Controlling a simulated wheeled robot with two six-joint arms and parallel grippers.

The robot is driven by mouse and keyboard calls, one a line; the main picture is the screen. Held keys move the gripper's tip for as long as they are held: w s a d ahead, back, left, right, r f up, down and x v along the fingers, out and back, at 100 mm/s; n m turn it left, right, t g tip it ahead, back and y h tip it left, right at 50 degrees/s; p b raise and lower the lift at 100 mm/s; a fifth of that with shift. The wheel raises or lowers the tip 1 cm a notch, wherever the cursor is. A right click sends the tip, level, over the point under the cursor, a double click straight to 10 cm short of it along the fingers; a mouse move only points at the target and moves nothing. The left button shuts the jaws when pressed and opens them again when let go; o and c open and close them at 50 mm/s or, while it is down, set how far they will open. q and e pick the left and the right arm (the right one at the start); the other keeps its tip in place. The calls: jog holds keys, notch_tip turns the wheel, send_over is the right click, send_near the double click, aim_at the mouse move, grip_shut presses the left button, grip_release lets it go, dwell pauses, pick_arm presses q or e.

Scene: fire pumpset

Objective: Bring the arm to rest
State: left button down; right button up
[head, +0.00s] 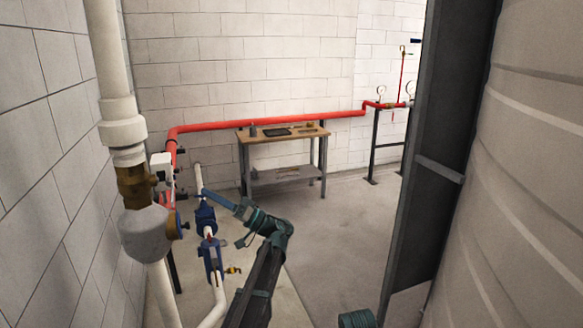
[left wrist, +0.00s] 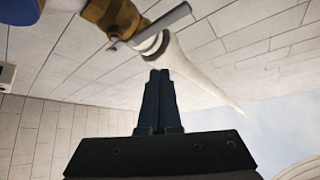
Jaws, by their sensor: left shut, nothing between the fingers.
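My left arm (head: 262,278) reaches up from the bottom of the head view and bends left at a teal joint. My left gripper (head: 206,194) points left, close to the blue valve fittings and white pipe in the picture; I cannot tell whether it touches them. In the left wrist view its two dark fingers (left wrist: 158,76) are together with nothing between them. Beyond the tips are a brass fitting (left wrist: 112,14) with a grey lever (left wrist: 160,25) and a white pipe (left wrist: 190,72). My right gripper is not in view.
A thick white pipe (head: 104,55) with a brass valve (head: 134,185) stands at the left. Blue valve fittings (head: 212,258) sit on a lower pipe. A workbench (head: 305,133) stands by the back wall under a red pipe (head: 250,122). A dark column (head: 425,130) and large tank (head: 535,180) bound the right. Middle floor is clear.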

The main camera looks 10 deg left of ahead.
pick_arm(q)
jog(key=s+d+f+m+t+h, duration=0.1)
jog(key=s+d+f+m+h, duration=0.25)
jog(key=f, duration=0.45)
jog(key=s+d+f+m+t+h, duration=0.25)
jog(key=s+d+f+h, duration=0.2)
jog(key=f, duration=0.35)
jog(key=s+d+f+m+t+h, duration=0.1)
jog(key=s+d+f+m+h, duration=0.3)
jog(key=f, duration=0.4)
jog(key=s+d+f+m+h, duration=0.1)
jog(key=s+d+f+h, duration=0.2)
jog(key=d, duration=0.3)
jog(key=s+d+f+m+g+h, duration=0.1)
jog(key=s+d+f+m+h, duration=0.1)
jog(key=s+d, duration=0.4)
jog(key=s+d+f+m+h, duration=0.2)
jog(key=s+d+f+h, duration=0.2)
jog(key=d, duration=0.3)
jog(key=shift+s+f+g+h, duration=0.2)
jog(key=shift+g+h, duration=0.15)
jog(key=shift+h, duration=0.55)
